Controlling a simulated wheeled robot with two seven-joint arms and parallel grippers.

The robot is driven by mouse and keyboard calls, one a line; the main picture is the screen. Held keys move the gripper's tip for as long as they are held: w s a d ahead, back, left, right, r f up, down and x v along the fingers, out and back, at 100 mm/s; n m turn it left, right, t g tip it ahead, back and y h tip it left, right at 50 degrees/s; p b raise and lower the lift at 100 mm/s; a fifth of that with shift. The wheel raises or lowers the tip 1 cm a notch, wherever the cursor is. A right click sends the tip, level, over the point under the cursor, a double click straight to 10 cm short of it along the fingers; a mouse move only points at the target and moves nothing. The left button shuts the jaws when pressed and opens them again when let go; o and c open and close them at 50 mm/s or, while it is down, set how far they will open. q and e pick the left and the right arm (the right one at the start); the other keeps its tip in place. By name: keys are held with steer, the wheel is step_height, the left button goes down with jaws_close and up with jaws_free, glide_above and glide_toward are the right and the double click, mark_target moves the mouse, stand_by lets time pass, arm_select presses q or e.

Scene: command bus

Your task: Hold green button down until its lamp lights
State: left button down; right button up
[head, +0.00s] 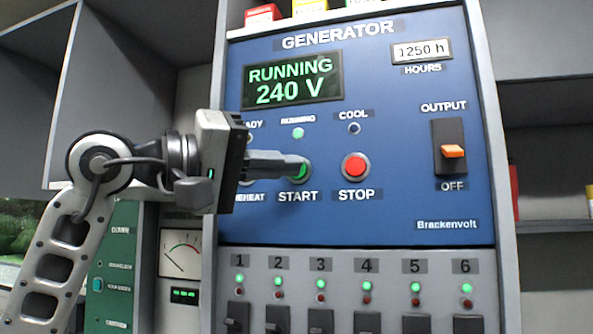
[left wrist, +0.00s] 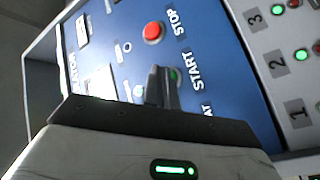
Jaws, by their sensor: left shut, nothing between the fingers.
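The green START button (head: 303,175) is on the blue generator panel (head: 400,110), left of the red STOP button (head: 356,167). My left gripper (head: 300,166) is shut and empty. Its fingertips are over the green button and partly cover it; I cannot tell how far it is pressed in. The green button (left wrist: 174,75) also shows beside the fingertips (left wrist: 161,72) in the left wrist view. The RUNNING lamp (head: 298,133) above the button glows green. The display (head: 292,82) reads "RUNNING 240 V". The READY lamp and PREHEAT button are mostly hidden by my gripper.
The OUTPUT switch (head: 450,148) with an orange lever is at the right, by an OFF label. The COOL lamp (head: 354,128) is dark. Below is a row of numbered breakers (head: 365,322) with green lamps lit. A gauge (head: 181,253) is at the lower left.

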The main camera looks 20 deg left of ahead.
arm_select(q)
steer(key=shift+s, duration=0.35)
steer(key=shift+s+a+b, duration=0.1)
steer(key=shift+s+b, duration=0.6)
steer(key=shift+s, duration=1.85)
